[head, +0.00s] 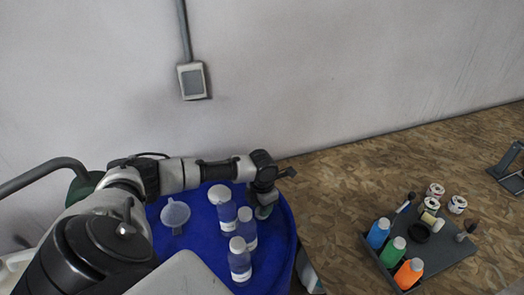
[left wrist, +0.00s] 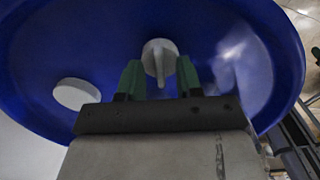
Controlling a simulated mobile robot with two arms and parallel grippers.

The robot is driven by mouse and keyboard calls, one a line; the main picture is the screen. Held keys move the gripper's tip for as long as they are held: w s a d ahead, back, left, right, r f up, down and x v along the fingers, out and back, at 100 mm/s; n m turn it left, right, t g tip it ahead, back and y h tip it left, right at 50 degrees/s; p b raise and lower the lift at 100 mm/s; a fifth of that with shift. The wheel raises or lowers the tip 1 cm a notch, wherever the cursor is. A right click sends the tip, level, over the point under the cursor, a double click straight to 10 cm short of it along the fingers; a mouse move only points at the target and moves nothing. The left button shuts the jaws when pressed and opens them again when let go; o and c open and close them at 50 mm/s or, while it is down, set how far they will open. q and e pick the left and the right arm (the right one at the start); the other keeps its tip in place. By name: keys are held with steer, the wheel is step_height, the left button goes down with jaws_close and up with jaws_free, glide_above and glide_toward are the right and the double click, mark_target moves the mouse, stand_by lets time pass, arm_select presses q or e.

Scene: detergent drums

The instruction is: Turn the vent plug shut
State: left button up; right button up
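The vent plug (left wrist: 158,52) is a white round cap with a raised bar, on the blue drum top (left wrist: 100,40) in the left wrist view. The bar points toward my gripper. My left gripper (left wrist: 159,72) is open, its green fingertips one on each side of the bar with a gap on both sides. In the head view my left gripper (head: 264,211) is low over the right part of the blue drum top (head: 275,245), and the plug is hidden there. My right gripper is not in view.
A larger white cap (left wrist: 76,94) lies left of the plug in the left wrist view. A grey tray (head: 450,262) with coloured bottles is on the bench at right.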

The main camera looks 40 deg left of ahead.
arm_select(q)
step_height(320, 180, up, 11)
steer(key=b, duration=0.2)
steer(key=shift+f, duration=0.15)
steer(key=shift+o, duration=0.5)
